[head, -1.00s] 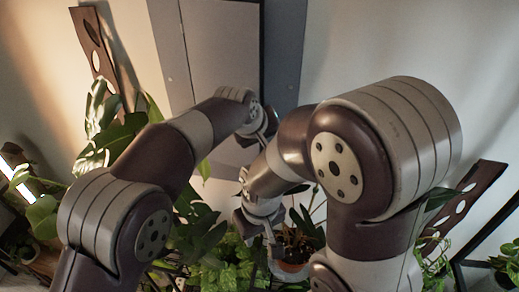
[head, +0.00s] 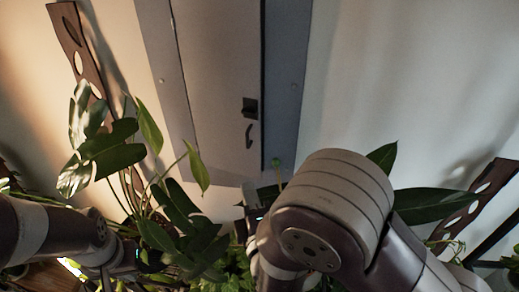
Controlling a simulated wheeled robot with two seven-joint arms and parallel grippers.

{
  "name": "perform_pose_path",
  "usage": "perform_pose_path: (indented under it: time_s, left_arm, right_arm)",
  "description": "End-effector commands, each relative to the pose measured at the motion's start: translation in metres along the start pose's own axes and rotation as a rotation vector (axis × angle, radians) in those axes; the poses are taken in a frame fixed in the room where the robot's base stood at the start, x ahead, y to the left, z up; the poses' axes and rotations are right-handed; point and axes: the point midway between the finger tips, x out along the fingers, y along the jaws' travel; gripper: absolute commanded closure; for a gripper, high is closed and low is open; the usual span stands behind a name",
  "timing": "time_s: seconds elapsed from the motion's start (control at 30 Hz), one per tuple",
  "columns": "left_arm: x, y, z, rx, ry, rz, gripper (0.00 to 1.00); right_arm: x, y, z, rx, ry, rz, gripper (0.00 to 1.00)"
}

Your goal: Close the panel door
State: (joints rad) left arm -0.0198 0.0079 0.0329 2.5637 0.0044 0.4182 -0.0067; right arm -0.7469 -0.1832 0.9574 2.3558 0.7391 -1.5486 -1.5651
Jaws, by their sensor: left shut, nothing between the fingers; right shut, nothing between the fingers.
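The panel door (head: 215,75) is a tall grey door in a blue-grey frame on the wall, at the top middle of the head view. It looks flush or nearly flush. A dark line runs down its right edge, and I cannot tell if a small gap is left. A dark latch (head: 250,108) and a curved handle (head: 249,135) are near that edge. My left gripper (head: 128,258) is low at the left among leaves, shut, empty and away from the door. My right gripper (head: 252,197) is below the door, shut and empty, partly hidden by my arm.
A leafy plant (head: 110,155) rises left of the door, and more foliage fills the space below it. A brown perforated board (head: 75,45) leans at the left wall, and another (head: 480,195) stands at the right.

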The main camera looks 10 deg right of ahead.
Motion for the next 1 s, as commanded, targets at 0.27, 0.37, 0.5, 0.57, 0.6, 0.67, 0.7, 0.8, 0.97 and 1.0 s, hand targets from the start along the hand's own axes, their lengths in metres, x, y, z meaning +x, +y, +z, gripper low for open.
perform_pose_path:
  time_s: [0.27, 0.37, 0.5, 0.57, 0.6, 0.67, 0.7, 0.8, 0.97, 1.0]
  left_arm:
    - [-0.019, 0.001, -0.003, 0.0, 0.0, 0.0, 1.0]
    - [-0.027, 0.001, -0.004, 0.0, 0.0, 0.0, 1.0]
    - [-0.039, 0.001, -0.005, -0.001, -0.001, 0.001, 1.0]
    - [-0.045, 0.001, -0.006, -0.001, -0.001, 0.001, 1.0]
    - [-0.047, 0.001, -0.006, -0.001, -0.001, 0.001, 1.0]
    - [-0.05, 0.001, -0.007, -0.001, -0.001, 0.001, 1.0]
    - [-0.052, 0.001, -0.007, -0.001, -0.001, 0.001, 1.0]
    - [-0.053, 0.001, -0.007, -0.001, -0.001, 0.001, 1.0]
    - [-0.053, 0.001, -0.007, -0.001, -0.001, 0.001, 1.0]
    - [-0.053, 0.001, -0.007, -0.001, -0.001, 0.001, 1.0]
  right_arm:
    - [0.051, 0.004, 0.002, 0.0, -0.006, -0.002, 1.0]
    - [0.073, 0.004, 0.002, 0.002, -0.004, -0.002, 1.0]
    - [0.101, 0.004, 0.004, 0.001, -0.004, -0.004, 1.0]
    - [0.107, 0.004, 0.013, 0.001, -0.006, -0.005, 1.0]
    - [0.111, 0.004, 0.017, 0.001, -0.005, -0.004, 1.0]
    - [0.116, 0.003, 0.022, 0.001, -0.004, -0.004, 1.0]
    - [0.119, 0.003, 0.024, 0.002, -0.003, -0.003, 1.0]
    - [0.123, 0.001, 0.028, 0.002, -0.002, -0.004, 1.0]
    - [0.124, -0.001, 0.029, 0.003, 0.001, -0.003, 1.0]
    - [0.124, -0.001, 0.029, 0.003, 0.001, -0.003, 1.0]
